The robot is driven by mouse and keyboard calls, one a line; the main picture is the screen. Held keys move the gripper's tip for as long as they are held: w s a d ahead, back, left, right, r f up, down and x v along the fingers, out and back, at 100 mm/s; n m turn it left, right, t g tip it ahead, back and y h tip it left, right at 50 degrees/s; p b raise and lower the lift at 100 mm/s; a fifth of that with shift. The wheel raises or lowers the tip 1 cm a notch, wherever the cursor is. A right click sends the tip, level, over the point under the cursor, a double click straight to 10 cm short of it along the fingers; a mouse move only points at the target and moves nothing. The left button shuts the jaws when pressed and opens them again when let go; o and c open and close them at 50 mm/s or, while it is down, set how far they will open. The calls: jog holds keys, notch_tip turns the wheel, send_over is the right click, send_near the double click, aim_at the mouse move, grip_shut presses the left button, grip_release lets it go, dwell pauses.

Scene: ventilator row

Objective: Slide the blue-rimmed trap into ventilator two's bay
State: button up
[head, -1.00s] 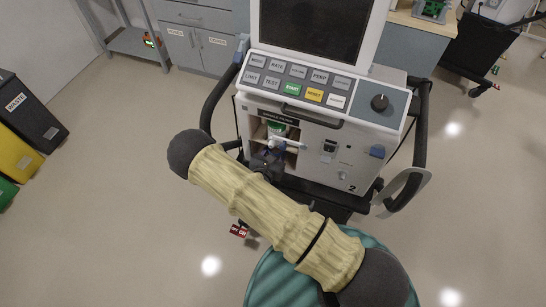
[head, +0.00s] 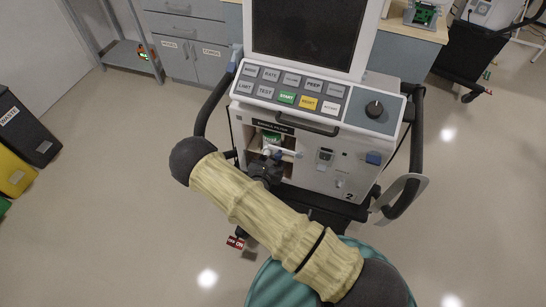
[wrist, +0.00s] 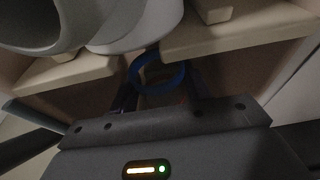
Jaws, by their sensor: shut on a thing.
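Ventilator two (head: 340,165), a white cart unit marked "2", stands ahead of me. Its open bay (head: 290,143) is a recess under the "SERVICE FILTER" label, with a green-marked part (head: 271,137) inside at the top. My gripper (head: 267,160) is at the bay's mouth, partly hidden by my forearm. It is shut on the blue-rimmed trap, whose blue rim (wrist: 160,72) shows between the fingers in the wrist view. The rim sits at the gap between two pale ledges (wrist: 235,37), below large grey-white round shapes. Most of the trap's body is hidden.
A black grab bar (head: 408,185) and pale hoop flank the ventilator at right. A red tag (head: 235,242) hangs low at left. Waste bins (head: 30,130) stand far left, cabinets behind.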

jog(key=shift+f, duration=0.15)
dwell(0.3)
jog(key=o, duration=1)
jog(key=shift+o, duration=0.2)
jog(key=shift+s+a, duration=0.1)
jog(key=v, duration=1.7)
jog(key=shift+b, duration=0.3)
